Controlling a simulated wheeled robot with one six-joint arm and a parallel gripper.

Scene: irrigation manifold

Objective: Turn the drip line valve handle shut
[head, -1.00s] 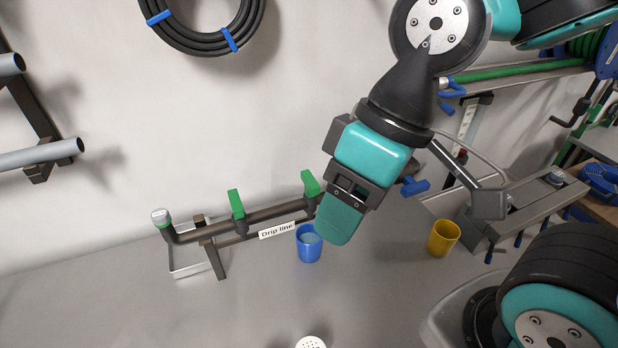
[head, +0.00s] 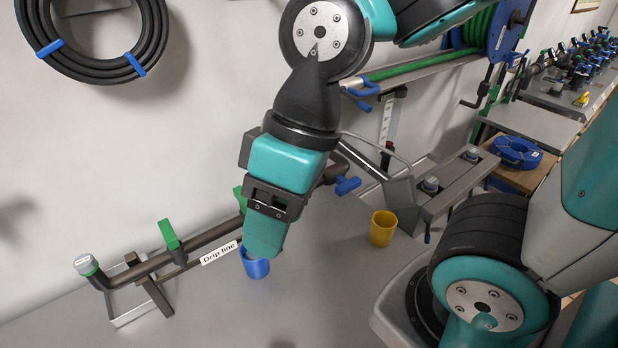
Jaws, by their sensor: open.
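The manifold (head: 212,236) is a dark pipe along the wall, with a white "Drip line" label (head: 219,253) on its front. A green valve handle (head: 168,234) stands up across the pipe at left. A second green handle (head: 239,198) is partly hidden behind my gripper. A blue handle (head: 348,185) sits near the pipe's right end, just right of my arm. My gripper (head: 263,240) points down in front of the pipe, right of the label. It is open, with one teal finger facing the camera and the other hidden. I see nothing held, and contact with the second handle cannot be told.
A blue cup (head: 256,268) is just below my gripper in the picture, partly covered by it. A yellow cup (head: 383,230) stands to the right, near a grey rail unit (head: 452,190). A black hose coil (head: 95,50) hangs on the wall.

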